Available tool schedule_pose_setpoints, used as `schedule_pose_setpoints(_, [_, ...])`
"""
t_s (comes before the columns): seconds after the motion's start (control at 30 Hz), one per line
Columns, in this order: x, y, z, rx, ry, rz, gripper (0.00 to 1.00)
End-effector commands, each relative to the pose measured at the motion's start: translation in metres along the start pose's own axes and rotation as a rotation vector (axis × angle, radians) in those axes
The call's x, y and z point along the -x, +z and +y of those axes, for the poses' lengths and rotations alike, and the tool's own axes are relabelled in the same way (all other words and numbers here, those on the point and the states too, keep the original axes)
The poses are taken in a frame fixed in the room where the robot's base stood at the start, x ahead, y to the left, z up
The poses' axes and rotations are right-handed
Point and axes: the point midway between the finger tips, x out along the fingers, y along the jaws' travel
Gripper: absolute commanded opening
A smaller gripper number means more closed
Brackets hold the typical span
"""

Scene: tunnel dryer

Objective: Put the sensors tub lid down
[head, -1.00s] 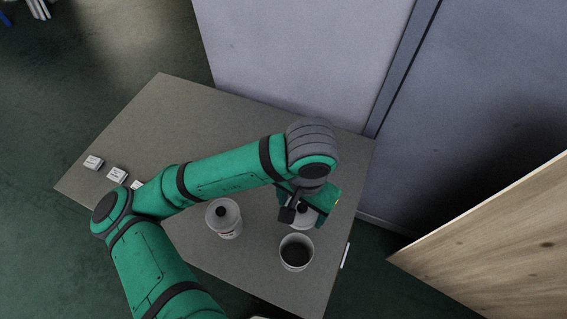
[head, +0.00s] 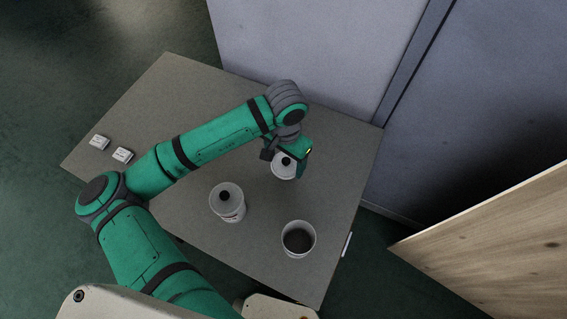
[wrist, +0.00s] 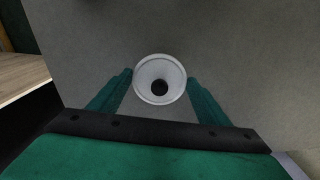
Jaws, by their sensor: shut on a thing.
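My gripper (head: 287,162) is shut on a white round lid (head: 281,172) with a black knob, which I take as the sensors tub lid. In the wrist view the lid (wrist: 146,80) sits between the two green fingers, knob facing the camera. The lid is over the grey table, behind the open tub and clear of it; I cannot tell whether it touches the tabletop. The open white tub (head: 298,254) stands near the table's front right edge, dark inside. Which tub is for sensors cannot be read.
A second white tub (head: 229,209) with a black knob on top stands left of the open tub. Two small white labelled blocks (head: 122,155) lie at the table's (head: 340,150) left. Bare tabletop surrounds the held lid. A pale wall panel (head: 310,50) rises behind the table.

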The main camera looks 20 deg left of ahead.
Motion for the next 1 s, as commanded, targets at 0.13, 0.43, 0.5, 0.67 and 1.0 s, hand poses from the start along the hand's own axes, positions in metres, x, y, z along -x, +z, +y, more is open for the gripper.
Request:
schedule_pose_setpoints(0.13, [-0.006,-0.003,-0.004,0.0,0.0,0.0,0.49])
schedule_pose_setpoints(0.43, [-0.04,-0.005,-0.01,0.0,0.0,0.0,0.49])
schedule_pose_setpoints(0.5, [-0.044,-0.005,-0.01,-0.001,-0.001,0.0,0.49])
schedule_pose_setpoints(0.67, [-0.043,-0.006,-0.01,-0.001,-0.001,0.0,0.49])
schedule_pose_setpoints(1.0, [-0.047,-0.006,-0.01,-0.001,-0.001,0.001,0.89])
